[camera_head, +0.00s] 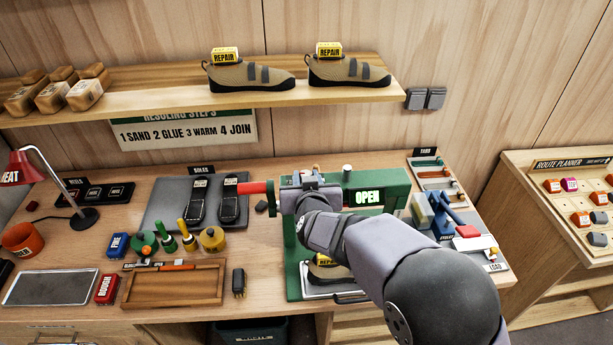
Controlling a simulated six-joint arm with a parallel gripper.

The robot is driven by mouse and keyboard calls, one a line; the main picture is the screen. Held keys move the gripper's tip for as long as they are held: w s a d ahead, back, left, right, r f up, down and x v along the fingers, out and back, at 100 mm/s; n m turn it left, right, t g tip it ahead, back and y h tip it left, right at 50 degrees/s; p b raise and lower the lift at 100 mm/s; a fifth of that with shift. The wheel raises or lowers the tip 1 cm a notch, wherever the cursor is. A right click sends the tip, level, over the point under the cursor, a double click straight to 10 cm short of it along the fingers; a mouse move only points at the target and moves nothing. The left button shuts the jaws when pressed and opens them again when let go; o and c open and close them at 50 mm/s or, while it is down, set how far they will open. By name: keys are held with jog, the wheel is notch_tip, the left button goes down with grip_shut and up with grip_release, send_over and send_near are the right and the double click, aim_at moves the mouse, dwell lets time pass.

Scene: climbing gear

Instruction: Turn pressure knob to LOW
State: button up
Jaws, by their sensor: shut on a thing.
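A green press (383,196) with a lit OPEN sign (367,197) stands on the workbench. A red handle (255,187) sticks out from its upper left side. My gripper (308,181) is at the upper left of the press front, just right of the red handle, and is shut on a part there. My gripper and wrist cover that part, so I cannot make out the pressure knob, its marks or its setting. A tan shoe with a yellow REPAIR tag (325,261) lies low inside the press, partly hidden by my arm.
A shelf with two tan shoes (252,76) runs above. Left on the bench are a grey mat with dark soles (229,205), glue pots (212,239), a wooden tray (176,287) and a red lamp (25,170). A blue tool (440,216) stands right of the press.

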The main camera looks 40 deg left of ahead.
jog(key=shift+f, duration=0.1)
jog(key=o, duration=1.1)
jog(key=shift+c, duration=0.2)
jog(key=shift+d, duration=0.1)
jog(key=b+v, duration=0.2)
jog(key=v, duration=0.5)
jog(key=shift+s+b, duration=0.15)
jog(key=shift+b, duration=0.15)
